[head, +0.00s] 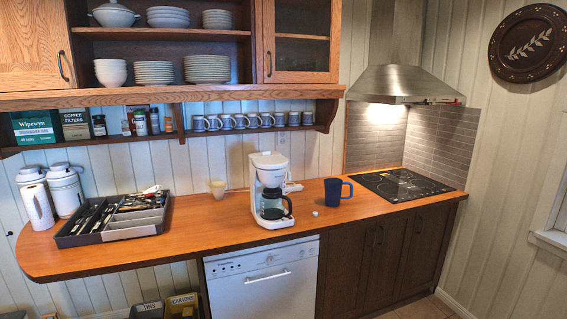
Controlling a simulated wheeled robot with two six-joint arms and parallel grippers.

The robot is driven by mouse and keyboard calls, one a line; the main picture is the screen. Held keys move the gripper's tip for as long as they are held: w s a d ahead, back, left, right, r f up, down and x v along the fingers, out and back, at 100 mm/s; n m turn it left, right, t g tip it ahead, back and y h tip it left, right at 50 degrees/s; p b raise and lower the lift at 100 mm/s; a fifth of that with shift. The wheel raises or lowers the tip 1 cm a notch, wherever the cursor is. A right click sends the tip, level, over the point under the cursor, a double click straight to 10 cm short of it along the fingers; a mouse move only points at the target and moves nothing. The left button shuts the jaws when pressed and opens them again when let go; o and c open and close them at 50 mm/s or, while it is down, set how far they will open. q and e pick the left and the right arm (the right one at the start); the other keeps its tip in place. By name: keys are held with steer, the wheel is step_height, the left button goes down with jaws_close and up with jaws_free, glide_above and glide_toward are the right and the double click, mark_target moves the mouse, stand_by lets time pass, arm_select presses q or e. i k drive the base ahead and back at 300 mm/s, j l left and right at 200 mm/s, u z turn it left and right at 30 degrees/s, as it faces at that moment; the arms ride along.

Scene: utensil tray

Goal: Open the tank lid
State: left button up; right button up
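The white coffee maker (267,186) stands upright on the wooden counter, near the middle of the view. Its tank lid (268,158) is on top and looks closed, though it is too small to be sure. A dark glass carafe (272,205) sits in the lower part of the machine. A white part (292,187) sticks out at the machine's right side; I cannot tell what it is. Neither of my grippers is in view.
A blue mug (336,192) and a small white object (315,213) are right of the coffee maker. A pale cup (217,188) and a utensil tray (136,229) are to its left. The counter (205,220) is clear between tray and machine.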

mark_target(268, 154)
steer(key=i+l+u, duration=0.35)
steer(key=i+l, duration=0.3)
steer(key=i+l+u, duration=0.2)
steer(key=l, duration=0.25)
steer(key=i+l+u, duration=0.15)
steer(key=i+l, duration=0.25)
steer(key=i+l+u, duration=0.2)
steer(key=l, duration=0.3)
